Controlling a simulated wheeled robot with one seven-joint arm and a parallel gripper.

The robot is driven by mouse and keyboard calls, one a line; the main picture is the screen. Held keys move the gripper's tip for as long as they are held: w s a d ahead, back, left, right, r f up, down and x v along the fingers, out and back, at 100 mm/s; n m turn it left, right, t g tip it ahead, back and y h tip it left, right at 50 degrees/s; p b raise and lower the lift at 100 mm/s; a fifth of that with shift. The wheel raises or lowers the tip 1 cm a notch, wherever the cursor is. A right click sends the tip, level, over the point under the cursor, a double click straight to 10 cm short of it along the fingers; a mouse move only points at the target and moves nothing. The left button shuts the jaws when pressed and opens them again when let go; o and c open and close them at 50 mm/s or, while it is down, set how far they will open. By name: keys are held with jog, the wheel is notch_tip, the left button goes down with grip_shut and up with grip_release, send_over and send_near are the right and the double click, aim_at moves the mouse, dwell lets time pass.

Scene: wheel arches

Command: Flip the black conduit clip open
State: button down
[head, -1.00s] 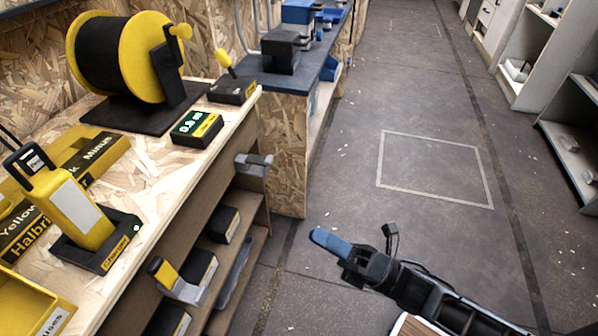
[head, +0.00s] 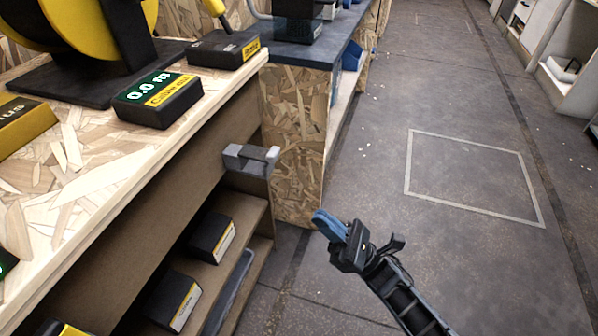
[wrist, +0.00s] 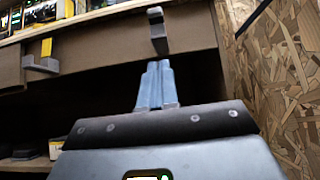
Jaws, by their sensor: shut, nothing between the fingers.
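The black conduit clip (head: 250,160) is fixed to the bench's front side, below the top and near its right end. It has a grey bracket that sticks out and a dark part along it; I cannot tell well how its flap stands. In the wrist view the clip (wrist: 158,32) shows above my fingertips, a dark upright piece with a grey end. My gripper (head: 325,220) has blue fingers and is shut and empty. It is to the right of the clip and lower in the head view, apart from it. In the wrist view my gripper (wrist: 157,70) points towards the clip.
A second clip (wrist: 43,62) with a yellow flap is left on the same side. Shelves below hold black boxes (head: 212,237). A chipboard panel (head: 298,140) stands right of the clip. The bench top carries a meter (head: 157,100) and a cable reel. Floor at right is clear.

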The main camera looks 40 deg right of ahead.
jog(key=shift+r, duration=0.1)
send_near(259, 152)
jog(key=w, duration=0.1)
jog(key=r, duration=0.2)
jog(key=a+r, duration=0.1)
jog(key=shift+w+r, duration=0.25)
jog(key=shift+w, duration=0.1)
jog(key=shift+r+p, duration=0.1)
jog(key=shift+p, duration=0.4)
jog(key=shift+r+p, duration=0.2)
jog(key=shift+p, duration=0.3)
